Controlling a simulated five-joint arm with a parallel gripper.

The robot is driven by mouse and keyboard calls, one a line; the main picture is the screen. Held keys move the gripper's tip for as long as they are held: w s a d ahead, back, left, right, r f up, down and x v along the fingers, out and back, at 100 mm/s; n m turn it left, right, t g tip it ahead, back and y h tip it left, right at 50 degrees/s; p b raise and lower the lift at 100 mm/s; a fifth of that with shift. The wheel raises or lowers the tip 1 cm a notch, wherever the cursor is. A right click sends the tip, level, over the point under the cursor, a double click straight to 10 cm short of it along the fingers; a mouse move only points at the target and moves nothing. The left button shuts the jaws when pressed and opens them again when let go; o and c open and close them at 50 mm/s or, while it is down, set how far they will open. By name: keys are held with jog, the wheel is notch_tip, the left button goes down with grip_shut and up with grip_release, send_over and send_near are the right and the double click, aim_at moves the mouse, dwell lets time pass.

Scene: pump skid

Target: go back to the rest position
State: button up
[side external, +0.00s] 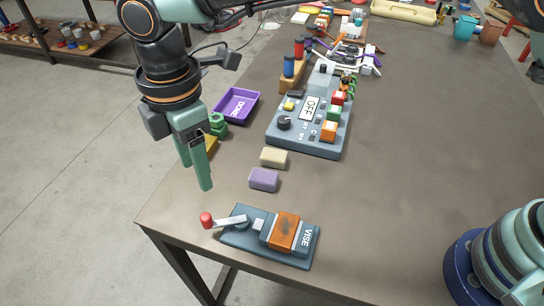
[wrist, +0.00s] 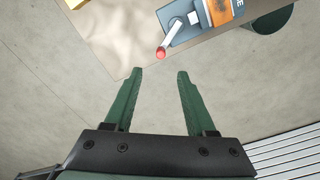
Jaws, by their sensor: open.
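My gripper (side external: 196,166) hangs in the air at the left edge of the table, its green fingers pointing down. In the wrist view my gripper (wrist: 160,78) has its two fingers well apart with nothing between them. The vise (side external: 237,240), with a red-tipped handle and an orange-brown block in it, lies below and to the right of the fingers in the side view. The vise also shows at the top of the wrist view (wrist: 185,32), beyond the fingertips and clear of them.
A purple block (side external: 264,179) and a cream block (side external: 273,157) lie on the table (side external: 400,170). Behind them are a control panel (side external: 283,143) with a dial and an OFF display, and a purple tray (side external: 237,104). Green and yellow pieces are partly hidden behind my gripper. The table's right middle is bare.

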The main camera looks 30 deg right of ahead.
jog(key=w+d+r+m+t, duration=0.1)
jog(key=w+d+r+m, duration=0.15)
jog(key=d, duration=0.45)
jog(key=w+d+r+m+y, duration=0.1)
jog(key=d+r+m, duration=0.3)
jog(key=d, duration=0.3)
jog(key=w+d+r+m+t, duration=0.1)
jog(key=d+r+m, duration=0.2)
jog(key=d, duration=0.4)
jog(key=s+d+m+t, duration=0.1)
jog(key=s+d+m, duration=0.2)
jog(key=d, duration=0.3)
jog(key=s+d+f+m+t, duration=0.1)
jog(key=s+d+m, duration=0.2)
jog(key=d, duration=0.4)
jog(key=s+d+f+m+t+h, duration=0.1)
jog(key=s+d+m, duration=0.2)
jog(key=d+m, duration=0.2)
jog(key=shift+d, duration=1.1)
